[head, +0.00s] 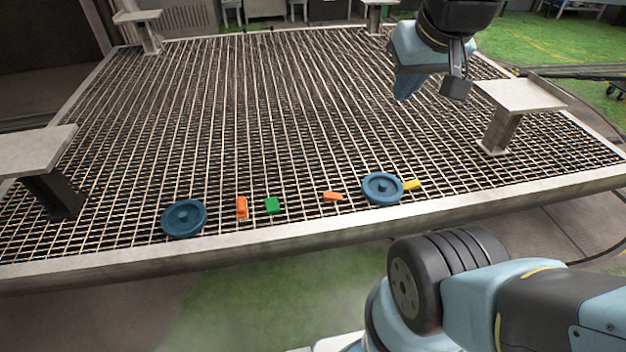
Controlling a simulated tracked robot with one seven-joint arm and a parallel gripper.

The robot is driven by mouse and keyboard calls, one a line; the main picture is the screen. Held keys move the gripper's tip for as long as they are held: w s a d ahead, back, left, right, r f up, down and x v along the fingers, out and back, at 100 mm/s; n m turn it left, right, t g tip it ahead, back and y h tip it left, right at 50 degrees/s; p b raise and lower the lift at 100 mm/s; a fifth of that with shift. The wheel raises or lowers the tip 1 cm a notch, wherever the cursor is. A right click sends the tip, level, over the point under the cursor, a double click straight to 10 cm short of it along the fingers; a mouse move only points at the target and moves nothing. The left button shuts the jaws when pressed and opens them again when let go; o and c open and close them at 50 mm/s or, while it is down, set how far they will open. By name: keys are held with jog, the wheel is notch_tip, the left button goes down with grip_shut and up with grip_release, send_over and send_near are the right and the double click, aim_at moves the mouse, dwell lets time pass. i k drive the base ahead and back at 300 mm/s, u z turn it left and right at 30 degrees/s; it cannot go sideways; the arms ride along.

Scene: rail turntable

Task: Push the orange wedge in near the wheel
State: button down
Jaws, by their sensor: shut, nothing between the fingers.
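Two blue round wheels lie on the grate, the left wheel (184,218) and the right wheel (382,188). A small orange wedge (333,196) lies to the left of the right wheel, its thin end toward it, with a small gap between. A second orange piece (242,207) is to the right of the left wheel, apart from it. A yellow wedge (411,185) sits close against the right side of the right wheel; I cannot tell if they touch. My gripper (457,86) is shut and empty, high at the upper right, well away from the wheels and wedges.
A green block (272,205) lies between the two orange pieces. The metal grate (240,110) has a raised pale rim (300,240) along its near edge. Pale plates on posts stand at the left (35,150) and right (520,95). The grate's middle is clear.

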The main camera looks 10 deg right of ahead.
aim_at(329, 197)
jog(key=u, duration=0.1)
jog(key=i, duration=1)
jog(key=z, duration=0.1)
